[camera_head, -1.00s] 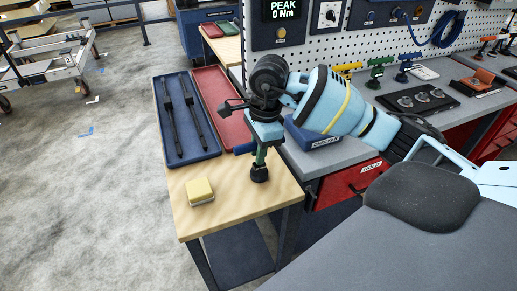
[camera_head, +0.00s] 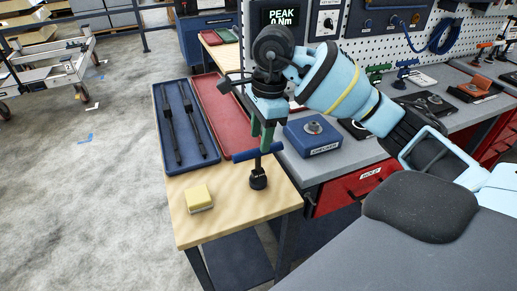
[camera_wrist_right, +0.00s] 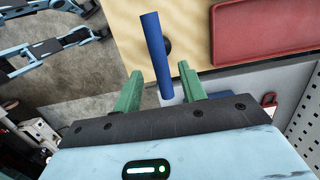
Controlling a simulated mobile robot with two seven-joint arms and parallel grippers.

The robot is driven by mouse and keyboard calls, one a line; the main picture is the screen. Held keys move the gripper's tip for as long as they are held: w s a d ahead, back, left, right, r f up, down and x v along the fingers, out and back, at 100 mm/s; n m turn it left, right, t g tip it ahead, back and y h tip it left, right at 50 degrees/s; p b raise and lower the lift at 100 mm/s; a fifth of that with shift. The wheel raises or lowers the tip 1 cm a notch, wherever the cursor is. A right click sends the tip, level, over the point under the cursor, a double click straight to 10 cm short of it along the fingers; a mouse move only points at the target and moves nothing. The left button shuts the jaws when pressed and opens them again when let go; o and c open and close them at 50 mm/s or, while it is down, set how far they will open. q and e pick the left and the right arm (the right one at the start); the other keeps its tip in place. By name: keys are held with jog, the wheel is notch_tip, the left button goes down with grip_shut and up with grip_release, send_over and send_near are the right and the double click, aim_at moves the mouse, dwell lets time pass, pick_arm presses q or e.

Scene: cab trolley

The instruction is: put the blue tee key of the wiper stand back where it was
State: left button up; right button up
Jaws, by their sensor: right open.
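The blue tee key (camera_head: 258,152) stands upright in a small black stand (camera_head: 258,180) on the wooden table. Its crossbar lies roughly level above the stand. My right gripper (camera_head: 262,136) is open just above the crossbar, with its green fingers pointing down. In the right wrist view the blue crossbar (camera_wrist_right: 156,52) shows beyond and between the fingertips (camera_wrist_right: 160,82), with clear gaps to both fingers. The stand is mostly hidden behind the bar there. My left gripper is not in view.
A yellow block (camera_head: 199,197) sits left of the stand. A blue tray (camera_head: 188,165) with two dark wiper arms and a red tray (camera_head: 224,115) lie behind. A blue checker box (camera_head: 311,138) stands on the grey bench (camera_head: 350,158) to the right.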

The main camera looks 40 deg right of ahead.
jog(key=shift+s+d+r, duration=0.1)
jog(key=shift+d+r, duration=0.05)
jog(key=shift+r, duration=1.05)
jog(key=shift+d+r, duration=0.1)
jog(key=shift+r, duration=1.05)
jog(key=shift+f, duration=0.1)
